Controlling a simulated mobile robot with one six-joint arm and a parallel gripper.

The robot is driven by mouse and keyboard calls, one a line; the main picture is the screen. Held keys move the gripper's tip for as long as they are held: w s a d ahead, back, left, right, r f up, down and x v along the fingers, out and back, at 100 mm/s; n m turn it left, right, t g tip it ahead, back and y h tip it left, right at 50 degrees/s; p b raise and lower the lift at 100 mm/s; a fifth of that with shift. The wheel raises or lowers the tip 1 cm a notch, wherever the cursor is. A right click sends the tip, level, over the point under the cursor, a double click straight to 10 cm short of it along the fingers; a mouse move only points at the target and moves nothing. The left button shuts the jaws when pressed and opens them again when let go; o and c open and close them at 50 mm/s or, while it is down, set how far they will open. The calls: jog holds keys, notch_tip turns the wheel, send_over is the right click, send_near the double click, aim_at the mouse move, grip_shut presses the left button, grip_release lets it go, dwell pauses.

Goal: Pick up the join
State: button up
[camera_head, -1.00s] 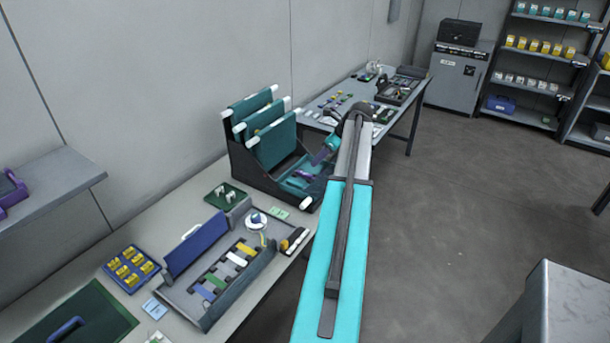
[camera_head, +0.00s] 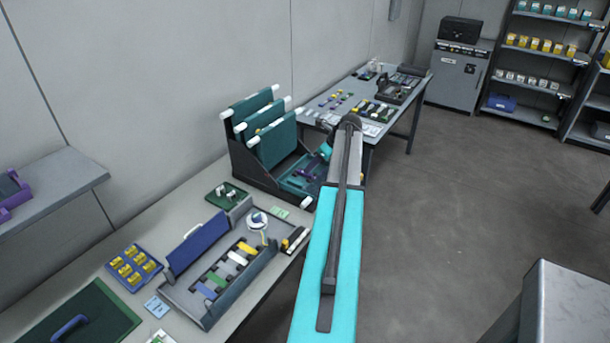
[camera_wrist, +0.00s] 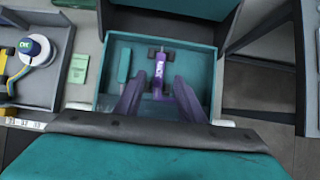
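The join (camera_wrist: 158,72), a purple piece with a white label and dark blocks at its far end, lies in a teal tray (camera_wrist: 201,64) in the wrist view. My gripper (camera_wrist: 157,84) has two purple fingers spread apart, one on each side of the join's near part. The fingers look open, with gaps to the join; how far above it they are I cannot tell. In the head view the teal tray (camera_head: 290,187) is at the front of the black rack (camera_head: 255,180), and my arm partly covers it. Small purple shapes there are too small to tell apart.
A green card (camera_wrist: 78,67) lies between.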

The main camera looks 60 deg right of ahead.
jog(key=shift+p+x, duration=0.9)
jog(key=shift+x, duration=1.45)
grip_shut()
